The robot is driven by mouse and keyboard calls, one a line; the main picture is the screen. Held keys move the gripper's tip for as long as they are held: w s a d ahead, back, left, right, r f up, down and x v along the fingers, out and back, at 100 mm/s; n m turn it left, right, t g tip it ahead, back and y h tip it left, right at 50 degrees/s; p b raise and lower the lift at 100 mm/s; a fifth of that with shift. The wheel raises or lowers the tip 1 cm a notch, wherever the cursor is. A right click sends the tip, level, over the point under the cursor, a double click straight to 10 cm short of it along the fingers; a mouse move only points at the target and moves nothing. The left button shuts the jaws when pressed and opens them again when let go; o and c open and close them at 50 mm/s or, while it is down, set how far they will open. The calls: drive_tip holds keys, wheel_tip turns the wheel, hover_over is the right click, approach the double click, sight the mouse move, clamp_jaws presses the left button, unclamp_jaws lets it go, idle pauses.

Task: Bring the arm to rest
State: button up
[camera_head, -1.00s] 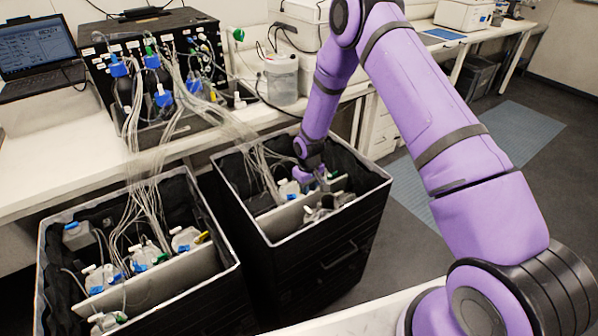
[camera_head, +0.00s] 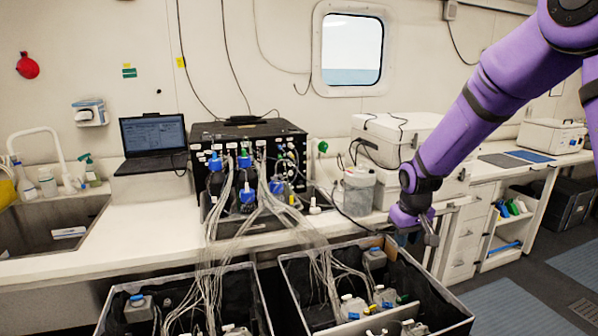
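My purple arm comes in from the upper right, with its forearm slanting down to the left. My gripper (camera_head: 432,240) hangs at the arm's end, pointing down, above the right black bin (camera_head: 440,293) and near the bench's front edge. It is small in the picture, and I cannot make out whether its fingers are apart. I see no object in it. The right bin holds several bottles with blue and white caps and thin tubes.
The left black bin (camera_head: 262,300) also holds bottles and tubes. On the white bench (camera_head: 150,222) stand a laptop (camera_head: 154,135), a black box with ports (camera_head: 248,138), a clear container (camera_head: 358,190) and white cases. A sink (camera_head: 50,225) is at left.

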drive_tip(key=s+d+r+m+t, duration=0.2)
drive_tip(key=s+d+r, duration=0.1)
drive_tip(key=s+r, duration=1.6)
drive_tip(key=s, duration=0.6)
drive_tip(key=s+r+t, duration=0.1)
drive_tip(key=s+r, duration=0.1)
drive_tip(key=s, duration=0.6)
drive_tip(key=shift+s+d+r+m, duration=0.25)
drive_tip(key=shift+m, duration=0.15)
